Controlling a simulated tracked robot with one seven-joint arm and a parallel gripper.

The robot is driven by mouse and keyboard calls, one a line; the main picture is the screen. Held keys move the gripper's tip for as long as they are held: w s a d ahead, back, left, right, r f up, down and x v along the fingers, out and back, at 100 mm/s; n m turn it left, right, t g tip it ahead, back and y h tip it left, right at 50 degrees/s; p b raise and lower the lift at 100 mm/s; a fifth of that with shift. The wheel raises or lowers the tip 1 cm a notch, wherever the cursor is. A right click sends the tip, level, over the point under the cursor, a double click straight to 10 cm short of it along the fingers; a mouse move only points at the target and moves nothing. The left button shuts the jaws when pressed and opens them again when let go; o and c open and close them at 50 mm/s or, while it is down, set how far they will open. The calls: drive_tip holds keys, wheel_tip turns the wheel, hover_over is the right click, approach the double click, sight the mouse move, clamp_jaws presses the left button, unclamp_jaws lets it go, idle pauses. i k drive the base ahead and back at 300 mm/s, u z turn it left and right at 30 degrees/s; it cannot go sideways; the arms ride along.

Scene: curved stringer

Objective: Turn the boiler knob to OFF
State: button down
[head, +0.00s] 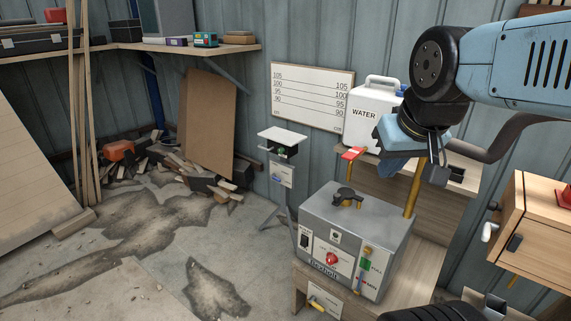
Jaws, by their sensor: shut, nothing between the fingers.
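The boiler (318,213) is a grey metal box on a wooden stand. A red knob (331,259) sits on the pale panel on its front; its label is too small to read, so I cannot tell which setting it points at. A black handle (347,195) is on the boiler's top. A black switch and a green-and-yellow control are also on the front. My gripper (438,177) hangs from the blue arm at the upper right, above and right of the boiler, apart from the red knob. Its fingers are dark, small and shut with nothing held.
A yellow post (412,192) rises at the boiler's back right, near my gripper. A white water jug (374,101) stands behind. A wooden cabinet (535,215) is at the right. A small stand (283,174) is left of the boiler. Open floor lies to the left.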

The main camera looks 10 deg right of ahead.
sight(331, 259)
drive_tip(key=z, duration=0.15)
drive_tip(key=k, duration=0.9)
drive_tip(key=z, duration=0.7)
drive_tip(key=i, duration=1)
drive_tip(key=u, duration=0.05)
